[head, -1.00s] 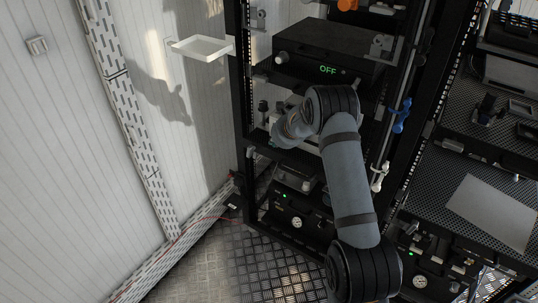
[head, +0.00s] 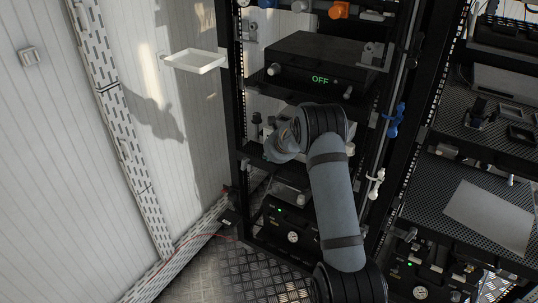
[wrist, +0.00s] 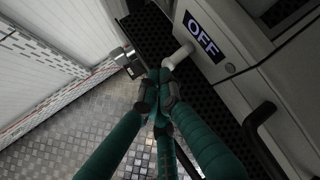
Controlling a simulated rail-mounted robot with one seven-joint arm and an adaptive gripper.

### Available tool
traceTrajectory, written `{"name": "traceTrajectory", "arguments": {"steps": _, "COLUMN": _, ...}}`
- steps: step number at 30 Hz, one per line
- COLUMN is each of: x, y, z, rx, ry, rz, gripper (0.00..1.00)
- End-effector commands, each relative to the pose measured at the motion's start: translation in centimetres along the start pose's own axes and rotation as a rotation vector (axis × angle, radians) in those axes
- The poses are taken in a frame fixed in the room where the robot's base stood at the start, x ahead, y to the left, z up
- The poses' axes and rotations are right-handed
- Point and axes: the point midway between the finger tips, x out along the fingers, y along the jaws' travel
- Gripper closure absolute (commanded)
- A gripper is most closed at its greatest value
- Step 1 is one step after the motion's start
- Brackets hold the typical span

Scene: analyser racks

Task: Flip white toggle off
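In the wrist view the white toggle (wrist: 178,56) is a short pale rod standing out from the front of a light grey unit. A sign beside it on that unit reads OFF (wrist: 203,37). My gripper (wrist: 161,76) has green fingers drawn together, with their dark tips meeting just at the toggle's end. I cannot tell whether the tips touch it. No object shows between the fingers. In the head view my arm covers the gripper and the toggle, and only part of the light unit shows behind it.
A black unit (head: 327,55) with its own green OFF display sits on the shelf above. Rack posts flank the arm. A white tray (head: 194,61) hangs on the left.

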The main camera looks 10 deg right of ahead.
Motion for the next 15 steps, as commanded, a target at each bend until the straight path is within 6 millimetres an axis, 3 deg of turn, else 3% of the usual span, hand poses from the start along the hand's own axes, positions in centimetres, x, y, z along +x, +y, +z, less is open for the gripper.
{"name": "traceTrajectory", "arguments": {"steps": 10, "x": -1.3, "y": -0.4, "z": 0.2, "rx": 0.001, "ry": -0.001, "rz": -0.002, "gripper": 1.00}}
{"name": "traceTrajectory", "arguments": {"steps": 15, "x": -4.0, "y": -0.3, "z": 0.0, "rx": 0.001, "ry": -0.002, "rz": -0.003, "gripper": 1.00}}
